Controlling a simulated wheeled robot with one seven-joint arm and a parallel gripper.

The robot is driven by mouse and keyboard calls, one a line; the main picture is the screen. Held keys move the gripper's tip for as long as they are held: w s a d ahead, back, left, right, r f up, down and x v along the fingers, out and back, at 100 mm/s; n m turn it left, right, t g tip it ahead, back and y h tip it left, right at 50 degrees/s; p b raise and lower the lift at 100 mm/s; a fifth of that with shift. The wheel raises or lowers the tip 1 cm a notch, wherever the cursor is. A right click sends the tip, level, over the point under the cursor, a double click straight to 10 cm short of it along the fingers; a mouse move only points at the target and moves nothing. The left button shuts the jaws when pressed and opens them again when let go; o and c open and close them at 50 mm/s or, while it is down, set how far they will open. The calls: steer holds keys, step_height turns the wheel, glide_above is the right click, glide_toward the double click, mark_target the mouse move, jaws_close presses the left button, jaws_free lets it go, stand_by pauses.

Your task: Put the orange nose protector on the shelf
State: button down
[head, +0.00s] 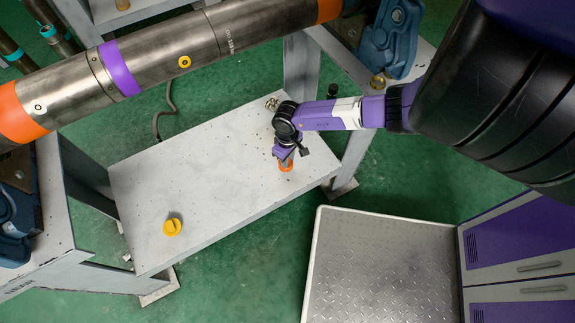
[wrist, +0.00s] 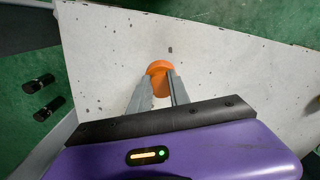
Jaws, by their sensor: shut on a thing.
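The orange nose protector (head: 286,167) is at the right part of the pale, speckled shelf (head: 215,165), near its front edge. In the wrist view the orange nose protector (wrist: 160,70) sits between the fingertips. My gripper (head: 286,159) points down and is shut on it; the same gripper shows in the wrist view (wrist: 159,86). The fingers hide part of the protector. I cannot tell whether it touches the shelf or hangs just above it. The shelf (wrist: 225,65) fills most of the wrist view behind it.
A yellow cap (head: 172,227) sits on the shelf's left part. A brassy fitting (head: 272,104) lies near the back edge beside my wrist. A large steel pipe (head: 180,60) with purple and orange bands runs above, held by blue vises (head: 392,38). The shelf's middle is clear.

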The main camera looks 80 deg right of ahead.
steer(key=shift+f+b, duration=0.75)
steer(key=shift+f, duration=1.15)
steer(key=shift+f, duration=0.1)
steer(key=c, duration=1.2)
jaws_free()
steer(key=shift+c, duration=0.2)
